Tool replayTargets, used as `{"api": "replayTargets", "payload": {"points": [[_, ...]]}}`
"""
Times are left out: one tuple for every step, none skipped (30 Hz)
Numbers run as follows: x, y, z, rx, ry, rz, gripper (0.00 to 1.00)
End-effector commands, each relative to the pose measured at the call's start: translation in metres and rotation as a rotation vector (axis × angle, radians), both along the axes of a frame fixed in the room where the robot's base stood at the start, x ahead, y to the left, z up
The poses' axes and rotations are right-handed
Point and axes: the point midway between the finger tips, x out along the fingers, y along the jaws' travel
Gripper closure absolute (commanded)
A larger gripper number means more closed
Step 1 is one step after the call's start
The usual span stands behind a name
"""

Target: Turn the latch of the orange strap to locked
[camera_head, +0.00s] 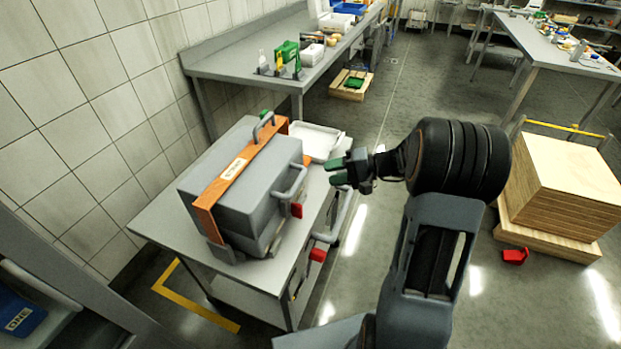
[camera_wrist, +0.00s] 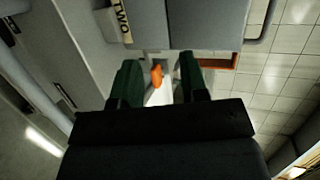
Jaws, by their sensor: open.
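A grey case (camera_head: 235,190) stands on a grey cart, with an orange strap (camera_head: 228,180) over its top. The strap has a pale label (camera_head: 235,168). My gripper (camera_head: 338,171) is open and empty, just right of the case, its green-tipped fingers towards it. In the wrist view, a small orange piece (camera_wrist: 157,75) shows between the open fingers; I cannot tell whether it is the strap's latch or whether it is touched. An orange edge (camera_wrist: 222,62) shows to its right. The latch's setting cannot be told.
The cart top (camera_head: 170,228) carries a white tray (camera_head: 315,142) behind the case. Grey handles (camera_head: 292,180) and a red piece (camera_head: 297,210) stick out on the case's right side. A wooden box (camera_head: 565,185) stands right of my arm.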

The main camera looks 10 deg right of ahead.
Motion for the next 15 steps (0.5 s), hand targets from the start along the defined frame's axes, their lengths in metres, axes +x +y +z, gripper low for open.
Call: {"api": "replayTargets", "payload": {"points": [[0.012,-0.017,-0.027,0.065,-0.028,-0.052,0.60],[0.018,-0.025,-0.033,0.096,-0.050,-0.079,0.60],[0.024,-0.035,-0.041,0.133,-0.079,-0.112,0.60],[0.029,-0.042,-0.046,0.157,-0.097,-0.137,0.60],[0.032,-0.049,-0.051,0.177,-0.116,-0.159,0.60],[0.036,-0.057,-0.056,0.199,-0.137,-0.184,0.60],[0.039,-0.062,-0.059,0.213,-0.152,-0.201,0.60],[0.041,-0.066,-0.062,0.225,-0.163,-0.216,0.60],[0.043,-0.070,-0.065,0.237,-0.178,-0.230,0.60],[0.045,-0.072,-0.066,0.244,-0.186,-0.240,0.60],[0.047,-0.073,-0.067,0.249,-0.190,-0.247,0.60],[0.049,-0.072,-0.068,0.254,-0.196,-0.253,0.60],[0.052,-0.071,-0.068,0.257,-0.200,-0.257,0.60],[0.054,-0.068,-0.068,0.257,-0.201,-0.256,0.60],[0.058,-0.063,-0.068,0.259,-0.203,-0.257,0.60]]}}
